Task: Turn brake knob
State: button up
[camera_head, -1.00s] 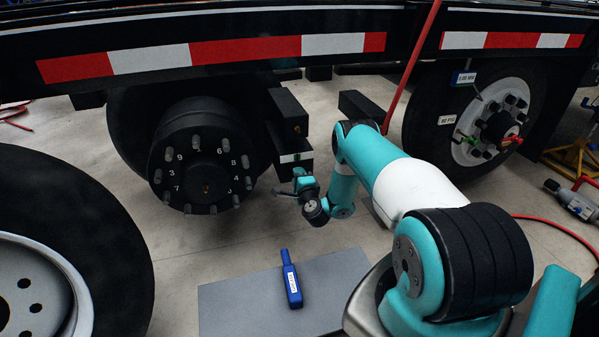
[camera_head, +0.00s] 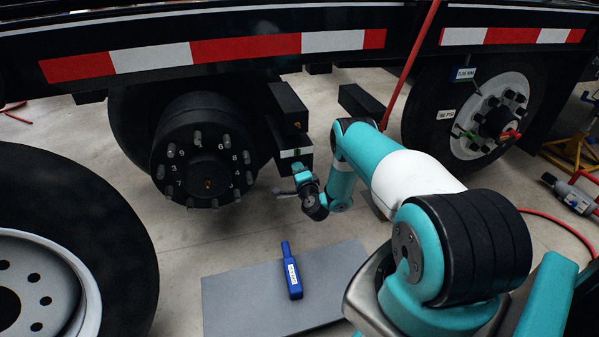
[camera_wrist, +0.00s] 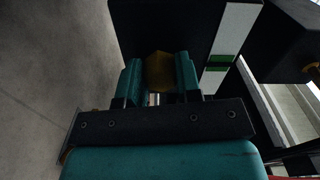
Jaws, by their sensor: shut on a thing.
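The brake knob (camera_wrist: 158,72) is a dull yellow, faceted knob on the face of a black box (camera_wrist: 150,30) in the wrist view. My gripper (camera_wrist: 160,80) is shut on it, with one teal finger on each side. In the head view, my gripper (camera_head: 300,174) is at the lower black box (camera_head: 290,142) beside the wheel hub. The knob is hidden there behind the gripper and wrist. The box carries a white strip with green marks (camera_wrist: 217,62).
A bare hub with several studs (camera_head: 205,160) is left of the box. A tire (camera_head: 70,235) stands at front left. A grey mat (camera_head: 235,305) with a blue tool (camera_head: 291,275) lies on the floor. A red hose (camera_head: 410,65) hangs behind my arm.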

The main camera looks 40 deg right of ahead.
jog(key=o, duration=0.9)
jog(key=shift+s, duration=0.1)
jog(key=p+v, duration=1.7)
jog(key=p, duration=0.2)
jog(key=shift+s+a, duration=0.1)
jog(key=shift+s, duration=0.05)
